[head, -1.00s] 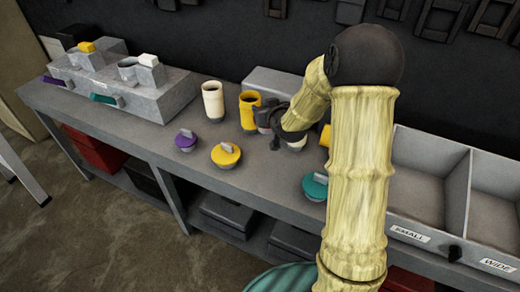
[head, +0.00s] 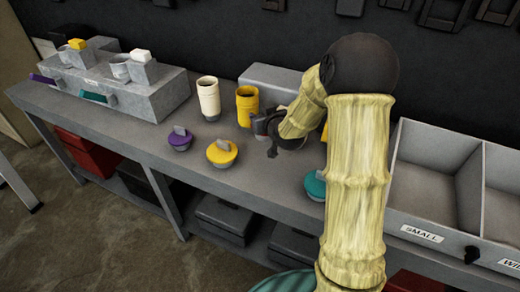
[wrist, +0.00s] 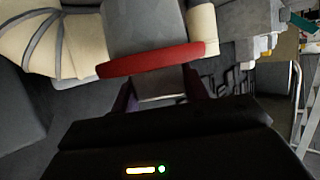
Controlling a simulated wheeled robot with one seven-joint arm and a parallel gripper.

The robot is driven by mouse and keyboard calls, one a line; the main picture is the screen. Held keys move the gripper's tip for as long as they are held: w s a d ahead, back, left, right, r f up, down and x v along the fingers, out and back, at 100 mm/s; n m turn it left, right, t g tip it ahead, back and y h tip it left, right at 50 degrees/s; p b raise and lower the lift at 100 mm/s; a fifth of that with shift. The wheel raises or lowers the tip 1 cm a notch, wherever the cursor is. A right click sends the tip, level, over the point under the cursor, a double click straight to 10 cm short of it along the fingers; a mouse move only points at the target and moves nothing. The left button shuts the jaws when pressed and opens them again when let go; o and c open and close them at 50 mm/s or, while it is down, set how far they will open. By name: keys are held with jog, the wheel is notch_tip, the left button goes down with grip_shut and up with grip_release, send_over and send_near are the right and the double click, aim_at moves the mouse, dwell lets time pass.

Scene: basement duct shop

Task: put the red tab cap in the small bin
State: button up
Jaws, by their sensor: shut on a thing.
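The red tab cap (wrist: 150,60) shows in the wrist view as a red rim, with its pale tab between the fingers of my gripper (wrist: 160,88). My gripper is shut on it. In the head view my gripper (head: 268,140) is above the bench, just in front of the yellow cup, and the cap is mostly hidden there. The small bin (head: 402,222), a grey compartment labelled SMALL, stands at the right of the bench, behind and right of my arm. Its visible floor looks empty.
On the bench (head: 135,135) are a purple cap (head: 179,140), a yellow cap (head: 222,153), a teal cap (head: 315,186), a cream cup (head: 208,98) and a yellow cup (head: 246,106). A grey block with drawers (head: 115,85) stands left. The wide bin (head: 502,220) adjoins the small bin.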

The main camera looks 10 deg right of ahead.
notch_tip(320, 180, down, 6)
jog(key=shift+r, duration=0.1)
dwell(0.4)
jog(key=shift+f+p, duration=0.3)
notch_tip(320, 180, down, 3)
jog(key=shift+w+f, duration=0.1)
jog(key=shift+w, duration=0.05)
jog(key=shift+a+f, duration=0.1)
jog(key=shift+f, duration=0.15)
jog(key=shift+a+r, duration=0.1)
jog(key=shift+f, duration=0.2)
jog(key=o, duration=1)
jog(key=shift+d, duration=0.2)
jog(key=shift+s, duration=0.2)
